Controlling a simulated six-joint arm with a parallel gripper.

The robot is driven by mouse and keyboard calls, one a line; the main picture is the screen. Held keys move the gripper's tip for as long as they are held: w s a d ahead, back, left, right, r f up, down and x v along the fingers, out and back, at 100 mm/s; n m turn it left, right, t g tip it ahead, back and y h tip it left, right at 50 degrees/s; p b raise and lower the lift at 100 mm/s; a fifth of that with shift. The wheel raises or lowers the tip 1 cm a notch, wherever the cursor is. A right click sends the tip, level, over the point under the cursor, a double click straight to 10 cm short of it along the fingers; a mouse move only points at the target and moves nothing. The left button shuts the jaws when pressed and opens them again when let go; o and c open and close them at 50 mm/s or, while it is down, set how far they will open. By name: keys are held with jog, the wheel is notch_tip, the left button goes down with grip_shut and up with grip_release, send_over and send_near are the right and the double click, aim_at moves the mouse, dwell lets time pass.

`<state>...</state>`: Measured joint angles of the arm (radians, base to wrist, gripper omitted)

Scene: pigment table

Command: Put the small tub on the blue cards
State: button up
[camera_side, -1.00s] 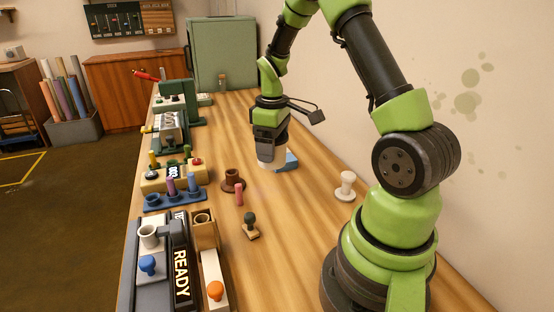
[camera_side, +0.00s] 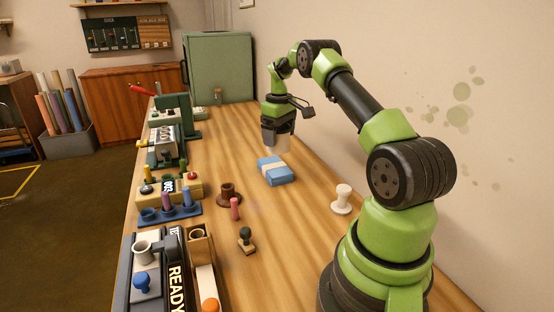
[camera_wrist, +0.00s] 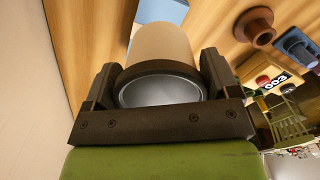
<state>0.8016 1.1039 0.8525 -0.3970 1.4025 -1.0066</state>
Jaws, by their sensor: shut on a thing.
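The small tub (camera_wrist: 162,45) is a pale beige cylinder with a dark ring and a grey round face at its near end in the wrist view. My gripper (camera_wrist: 160,85) is shut on it, one finger on each side. In the side view my gripper (camera_side: 277,142) holds the tub (camera_side: 270,147) just behind the blue cards; its exact height over the table is hard to tell. The blue cards (camera_side: 279,179) lie on the table as a block with a white band, clear of the tub. A blue patch of them (camera_wrist: 160,9) shows beyond the tub in the wrist view.
A white knobbed piece (camera_side: 342,199) stands right of the cards. A brown cup-like piece (camera_side: 228,194), a pink peg (camera_side: 235,209) and a stamp (camera_side: 245,239) stand to the left. Several devices line the left edge. A green cabinet (camera_side: 219,68) stands at the back.

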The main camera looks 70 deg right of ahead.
notch_tip(320, 180, down, 6)
jog(key=shift+f, duration=0.25)
jog(key=shift+f, duration=0.15)
jog(key=o, duration=0.9)
notch_tip(320, 180, up, 12)
jog(key=shift+f, duration=0.1)
jog(key=a+r+t, duration=0.2)
jog(key=a+r, duration=0.6)
jog(key=a, duration=0.2)
jog(key=a+r+t, duration=0.2)
jog(key=a+r, duration=0.6)
jog(key=a, duration=0.3)
jog(key=s+a+t, duration=0.1)
jog(key=s+a, duration=0.3)
jog(key=s, duration=0.1)
jog(key=s+a+f+m+t+y, duration=0.1)
jog(key=s+a, duration=0.3)
jog(key=s, duration=0.1)
jog(key=s+a+f+t+y, duration=0.1)
jog(key=s+a, duration=0.4)
jog(key=s, duration=0.1)
jog(key=shift+s+a+f+m, duration=0.1)
jog(key=shift+f+m, duration=0.1)
jog(key=shift+m, duration=0.2)
